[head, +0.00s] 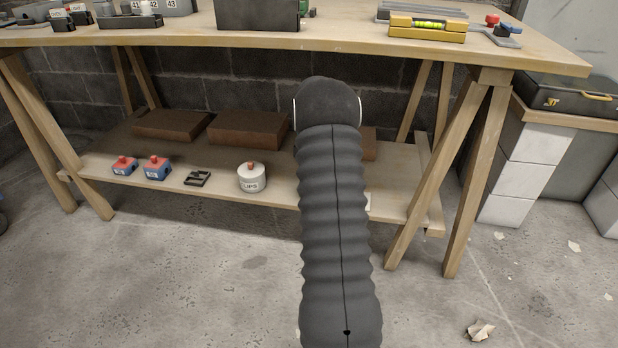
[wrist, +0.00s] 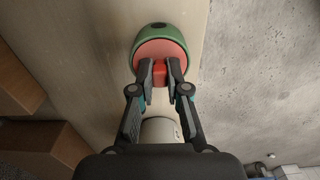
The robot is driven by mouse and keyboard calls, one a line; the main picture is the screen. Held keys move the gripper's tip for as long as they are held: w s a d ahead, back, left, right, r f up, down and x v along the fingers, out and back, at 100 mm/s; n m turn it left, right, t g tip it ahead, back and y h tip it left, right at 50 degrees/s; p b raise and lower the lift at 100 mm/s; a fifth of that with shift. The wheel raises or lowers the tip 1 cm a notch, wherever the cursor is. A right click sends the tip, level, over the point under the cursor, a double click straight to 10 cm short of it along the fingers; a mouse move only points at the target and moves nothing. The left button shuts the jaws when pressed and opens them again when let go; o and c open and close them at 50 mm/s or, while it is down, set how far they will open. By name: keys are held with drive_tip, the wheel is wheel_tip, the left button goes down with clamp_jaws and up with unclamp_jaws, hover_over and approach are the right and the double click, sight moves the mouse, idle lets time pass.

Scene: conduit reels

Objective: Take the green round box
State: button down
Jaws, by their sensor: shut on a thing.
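The green round box (wrist: 150,34) shows in the wrist view, with a pinkish-red lid (wrist: 158,52) and a red knob on top. My gripper (wrist: 160,72) is shut on the red knob, one finger on each side. The box is over the pale wooden shelf; I cannot tell whether it rests on it or is raised. In the head view my arm hides both the box and my gripper.
The lower shelf (head: 215,187) holds a white round tin (head: 251,180), two red-and-blue boxes (head: 156,168), a black clip-like part (head: 198,178) and brown blocks (head: 247,130). The workbench top (head: 340,38) lies above. Trestle legs (head: 464,175) stand at the right.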

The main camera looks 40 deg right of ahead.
drive_tip(key=shift+r+p, duration=0.75)
drive_tip(key=shift+r, duration=0.25)
idle(0.6)
drive_tip(key=shift+r+p, duration=1.5)
drive_tip(key=shift+r, duration=0.45)
